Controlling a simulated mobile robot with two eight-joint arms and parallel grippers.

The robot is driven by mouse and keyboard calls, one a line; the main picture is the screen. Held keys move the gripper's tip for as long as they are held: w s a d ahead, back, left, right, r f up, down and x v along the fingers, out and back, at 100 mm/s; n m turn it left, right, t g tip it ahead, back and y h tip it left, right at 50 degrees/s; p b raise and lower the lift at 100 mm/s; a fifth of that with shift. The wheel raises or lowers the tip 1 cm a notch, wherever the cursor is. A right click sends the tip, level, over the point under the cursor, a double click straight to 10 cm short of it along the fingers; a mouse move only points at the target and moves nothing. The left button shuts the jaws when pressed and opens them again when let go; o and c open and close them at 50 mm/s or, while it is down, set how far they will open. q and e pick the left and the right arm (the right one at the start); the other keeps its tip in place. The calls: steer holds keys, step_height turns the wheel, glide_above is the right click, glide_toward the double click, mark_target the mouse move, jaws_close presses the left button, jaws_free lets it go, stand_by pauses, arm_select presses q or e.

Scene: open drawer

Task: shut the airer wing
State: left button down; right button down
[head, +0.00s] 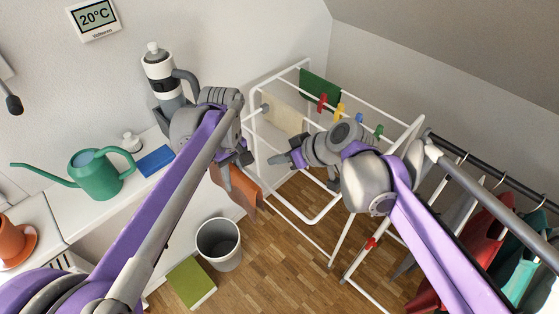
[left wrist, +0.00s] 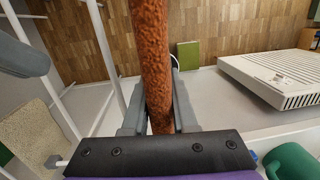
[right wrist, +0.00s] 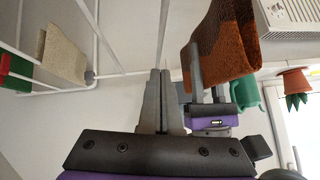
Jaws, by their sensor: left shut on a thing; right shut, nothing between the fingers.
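The white airer (head: 308,220) stands in the middle right of the head view. Its wing, a white tube frame, reaches out on the left side towards my left gripper. My left gripper (head: 228,176) is shut on a rust-brown cloth (head: 245,192), which hangs down beside the frame. The cloth runs between the fingers in the left wrist view (left wrist: 153,60). In the right wrist view the left gripper (right wrist: 207,85) holds the cloth (right wrist: 225,45). My right gripper (head: 281,160) is shut and empty, over the airer. A rail shows just beyond its fingertips in the right wrist view; contact is unclear.
A pale cloth (head: 283,109), a green cloth (head: 320,86) and several coloured pegs are on the airer. A clothes rail with garments (head: 482,240) is right. A watering can (head: 96,175) stands left.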

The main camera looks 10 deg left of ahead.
arm_select(q)
steer(key=shift+f, duration=0.25)
steer(key=shift+f+b, duration=0.2)
steer(key=shift+b, duration=0.2)
arm_select(e)
steer(key=a+f, duration=0.1)
steer(key=f, duration=0.1)
steer(key=w+a+f, duration=0.1)
steer(key=a+f, duration=0.1)
steer(key=f, duration=0.1)
steer(key=a+f, duration=0.1)
steer(key=f, duration=0.1)
steer(key=shift+w+a+f, duration=0.2)
steer(key=shift+w, duration=0.05)
steer(key=shift+s+f, duration=0.1)
steer(key=shift+f, duration=0.3)
arm_select(q)
steer(key=shift+s+a, duration=0.1)
